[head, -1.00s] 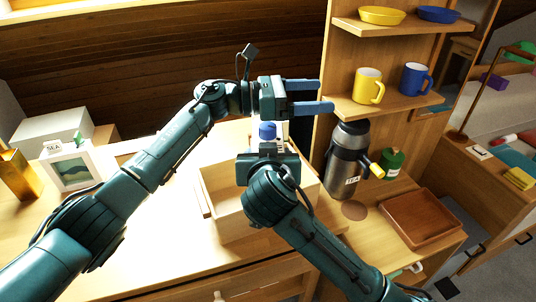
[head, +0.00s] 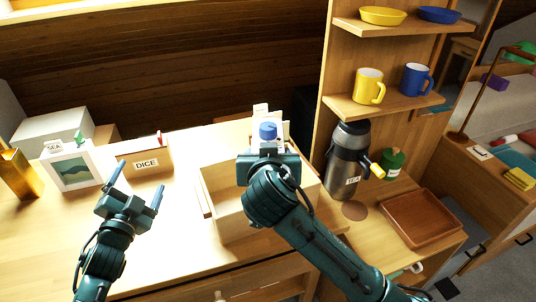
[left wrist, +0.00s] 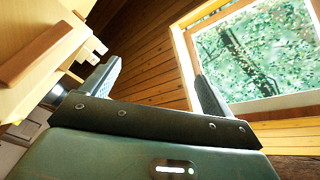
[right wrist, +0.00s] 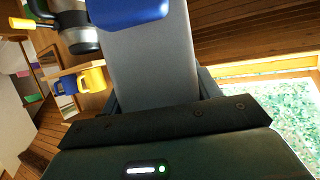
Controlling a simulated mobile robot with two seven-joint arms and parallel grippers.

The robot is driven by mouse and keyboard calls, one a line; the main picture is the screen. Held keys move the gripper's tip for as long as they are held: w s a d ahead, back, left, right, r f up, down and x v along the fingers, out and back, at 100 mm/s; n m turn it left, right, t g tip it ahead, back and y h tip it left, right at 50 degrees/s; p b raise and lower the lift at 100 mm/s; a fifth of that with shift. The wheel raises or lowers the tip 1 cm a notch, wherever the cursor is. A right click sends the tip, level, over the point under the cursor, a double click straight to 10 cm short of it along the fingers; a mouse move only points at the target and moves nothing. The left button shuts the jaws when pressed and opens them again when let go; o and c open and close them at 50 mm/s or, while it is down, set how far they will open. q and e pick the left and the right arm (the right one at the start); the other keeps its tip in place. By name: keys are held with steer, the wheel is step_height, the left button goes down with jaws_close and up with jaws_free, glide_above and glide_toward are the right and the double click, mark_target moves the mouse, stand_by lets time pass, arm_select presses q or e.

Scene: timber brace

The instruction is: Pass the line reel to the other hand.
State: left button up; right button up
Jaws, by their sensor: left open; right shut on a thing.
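The line reel (head: 268,131) appears to be the piece with a blue top and a pale body, held up over the wooden box. In the right wrist view its grey body (right wrist: 150,65) lies between the fingers, with the blue part (right wrist: 130,12) beyond. My right gripper (head: 268,154) is shut on it; the wrist hides its lower part in the head view. My left gripper (head: 138,182) is open and empty, low over the left of the desk, well apart from the reel. Its spread fingers also show in the left wrist view (left wrist: 155,85).
The open wooden box (head: 230,228) stands below my right gripper. A DICE box (head: 146,164) and a picture frame (head: 75,168) stand behind my left gripper. A steel flask (head: 346,160) and shelf unit (head: 335,65) are at right.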

arm_select(q)
steer(key=s+d+f+n+g, duration=0.4)
steer(key=s+f, duration=0.5)
steer(key=s, duration=0.3)
steer(key=s+d+f+n+g+h, duration=0.1)
steer(key=s+d+f+n+g, duration=0.3)
steer(key=s, duration=0.8)
step_height(320, 180, down, 5)
steer(key=d, duration=0.2)
steer(key=shift+d+r, duration=0.15)
steer(key=shift+d, duration=0.2)
steer(key=shift+s, duration=0.1)
